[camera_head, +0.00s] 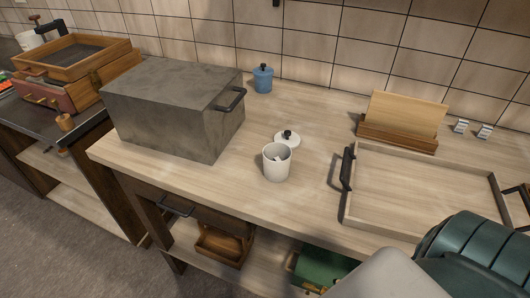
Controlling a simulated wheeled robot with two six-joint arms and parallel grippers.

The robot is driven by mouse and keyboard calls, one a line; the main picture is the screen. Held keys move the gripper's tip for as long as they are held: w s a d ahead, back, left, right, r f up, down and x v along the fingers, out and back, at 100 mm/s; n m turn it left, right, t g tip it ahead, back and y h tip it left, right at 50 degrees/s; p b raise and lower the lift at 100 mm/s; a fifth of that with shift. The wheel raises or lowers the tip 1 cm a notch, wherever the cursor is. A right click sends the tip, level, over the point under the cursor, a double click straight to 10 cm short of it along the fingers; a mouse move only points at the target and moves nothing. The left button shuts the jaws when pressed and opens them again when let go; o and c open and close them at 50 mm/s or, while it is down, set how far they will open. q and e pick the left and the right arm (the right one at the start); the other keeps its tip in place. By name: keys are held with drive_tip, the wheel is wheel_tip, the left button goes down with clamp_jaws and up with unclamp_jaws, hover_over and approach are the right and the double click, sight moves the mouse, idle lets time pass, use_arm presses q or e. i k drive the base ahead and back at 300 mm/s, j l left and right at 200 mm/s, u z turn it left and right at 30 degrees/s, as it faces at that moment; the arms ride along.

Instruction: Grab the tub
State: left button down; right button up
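No single thing here is plainly marked as the tub. The likeliest is a small white open canister (277,168), upright near the middle of the counter with something pale inside. A white lid with a black knob (288,139) lies just behind it. A blue lidded jar (263,80) stands farther back by the tiled wall. A large grey box with a black handle (160,115) stands to the left. Neither of my grippers shows. A pale grey shape at the bottom right, probably my arm, hides part of the counter's front edge.
A wooden tray with black handles (425,185) covers the right counter. A dark green ribbed object (475,250) fills the lower right. A green box (318,269) sits on the shelf below. Counter around the canister is clear.

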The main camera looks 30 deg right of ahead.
sight(274, 171)
drive_tip(key=k+z, duration=0.1)
drive_tip(key=z, duration=0.7)
